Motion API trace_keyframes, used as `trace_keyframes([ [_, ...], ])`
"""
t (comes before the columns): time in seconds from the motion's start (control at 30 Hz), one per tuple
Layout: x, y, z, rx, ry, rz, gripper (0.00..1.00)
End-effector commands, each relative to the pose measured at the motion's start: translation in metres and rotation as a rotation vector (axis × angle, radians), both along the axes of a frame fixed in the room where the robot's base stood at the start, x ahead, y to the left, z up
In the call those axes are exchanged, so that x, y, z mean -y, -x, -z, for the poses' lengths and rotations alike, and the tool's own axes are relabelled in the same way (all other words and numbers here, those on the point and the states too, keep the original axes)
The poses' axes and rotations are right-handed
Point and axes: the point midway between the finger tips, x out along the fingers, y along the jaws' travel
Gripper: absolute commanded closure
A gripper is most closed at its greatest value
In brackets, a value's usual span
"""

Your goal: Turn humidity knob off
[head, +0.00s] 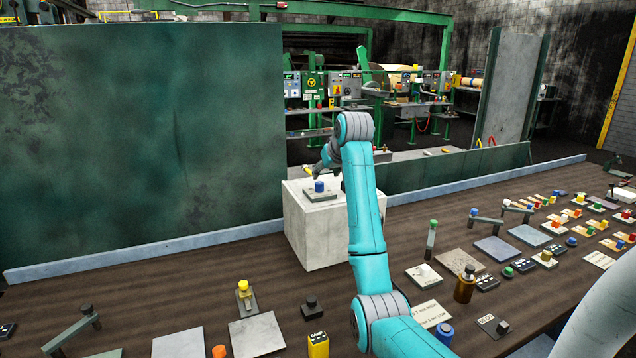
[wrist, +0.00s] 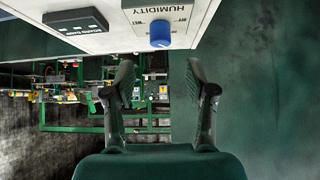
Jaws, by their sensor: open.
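The humidity knob (head: 319,186) is a blue cylinder on a grey plate on top of a pale box (head: 320,235). It also shows in the wrist view (wrist: 160,34), at the top centre, on a panel (wrist: 172,14) lettered HUMIDITY, upside down, with WET at one side. The setting of the knob is too small to tell. My gripper (head: 324,165) is above and close to the knob in the head view. In the wrist view, my gripper (wrist: 160,76) has its two fingers spread apart with nothing between them, and the knob lies beyond the fingertips, apart from them.
A dark labelled block (wrist: 76,20) sits beside the humidity panel. Several knobs, buttons and levers cover the brown bench (head: 220,275) in front and right. A tall green panel (head: 140,130) stands behind at left. A low green wall (head: 450,168) runs behind the box.

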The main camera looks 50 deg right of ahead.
Motion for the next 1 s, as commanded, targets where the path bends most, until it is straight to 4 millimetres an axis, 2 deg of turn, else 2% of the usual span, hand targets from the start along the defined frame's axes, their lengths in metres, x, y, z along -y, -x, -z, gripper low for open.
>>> trace_keyframes([
  [0.2, 0.015, -0.024, 0.030, -0.003, -0.003, -0.001, 0.44],
  [0.43, 0.028, -0.043, 0.052, -0.001, -0.001, 0.000, 0.44],
  [0.63, 0.033, -0.049, 0.060, 0.000, 0.000, 0.000, 0.44],
  [0.9, 0.033, -0.050, 0.060, 0.000, 0.000, 0.000, 0.44],
  [0.93, 0.033, -0.050, 0.060, 0.000, 0.000, 0.000, 0.49],
  [1.0, 0.033, -0.050, 0.060, 0.001, 0.001, 0.000, 0.67],
])
